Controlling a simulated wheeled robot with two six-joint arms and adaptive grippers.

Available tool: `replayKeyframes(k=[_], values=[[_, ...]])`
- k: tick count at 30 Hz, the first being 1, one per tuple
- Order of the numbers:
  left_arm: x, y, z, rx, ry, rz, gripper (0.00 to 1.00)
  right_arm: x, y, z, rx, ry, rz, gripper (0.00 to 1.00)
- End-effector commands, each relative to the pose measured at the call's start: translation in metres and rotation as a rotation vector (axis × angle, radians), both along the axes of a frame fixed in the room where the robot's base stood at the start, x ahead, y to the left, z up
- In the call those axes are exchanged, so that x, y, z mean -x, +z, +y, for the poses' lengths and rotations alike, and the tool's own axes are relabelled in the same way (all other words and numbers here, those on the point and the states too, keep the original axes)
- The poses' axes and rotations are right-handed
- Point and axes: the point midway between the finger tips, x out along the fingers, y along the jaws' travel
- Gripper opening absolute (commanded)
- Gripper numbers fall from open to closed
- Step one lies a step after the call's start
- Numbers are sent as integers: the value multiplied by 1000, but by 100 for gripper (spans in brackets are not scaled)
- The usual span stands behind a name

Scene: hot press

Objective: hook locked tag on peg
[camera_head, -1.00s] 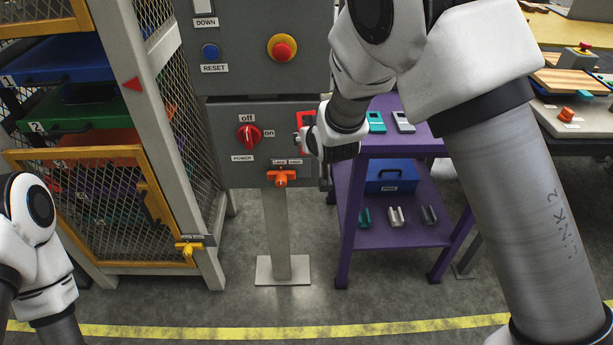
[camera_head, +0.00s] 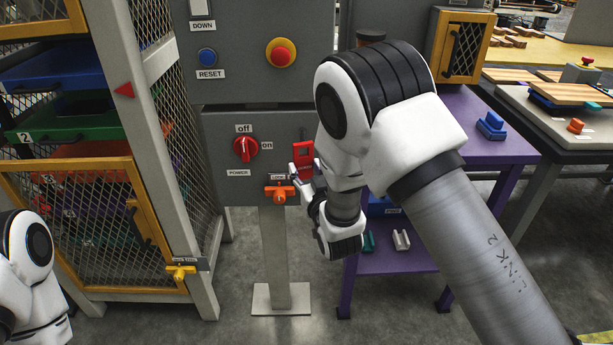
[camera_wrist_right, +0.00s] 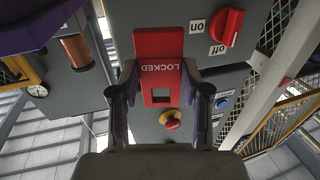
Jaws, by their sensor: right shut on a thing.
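The red tag (camera_head: 304,156) is in front of the grey power panel, right of the power switch. In the right wrist view the tag (camera_wrist_right: 156,50) shows upside-down "LOCKED" lettering and a square hole. My right gripper (camera_head: 304,182) is shut on the tag, with one finger at each side in the wrist view. An orange T-shaped fitting (camera_head: 280,193) sits low on the panel, left of the gripper. I cannot tell which part is the peg, or whether the tag touches the panel. On my left side only arm links show at the left edge.
The red power switch (camera_head: 246,149) and emergency stop (camera_head: 281,53) are near the tag. A mesh cage with a yellow-framed door (camera_head: 92,286) stands left. The purple cart (camera_head: 405,263) is to the right, partly behind my right arm. Open floor lies in front.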

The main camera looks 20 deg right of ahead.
Motion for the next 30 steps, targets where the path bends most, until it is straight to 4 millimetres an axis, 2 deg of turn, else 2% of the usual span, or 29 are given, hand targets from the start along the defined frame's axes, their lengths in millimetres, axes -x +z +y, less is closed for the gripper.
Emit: replayKeyframes(k=[24,30], values=[[0,-9,0,0,0,0,0,-56,-5,-16,0,-1,0,23],[0,-14,0,0,0,0,0,-65,-8,-19,0,-1,1,23]])
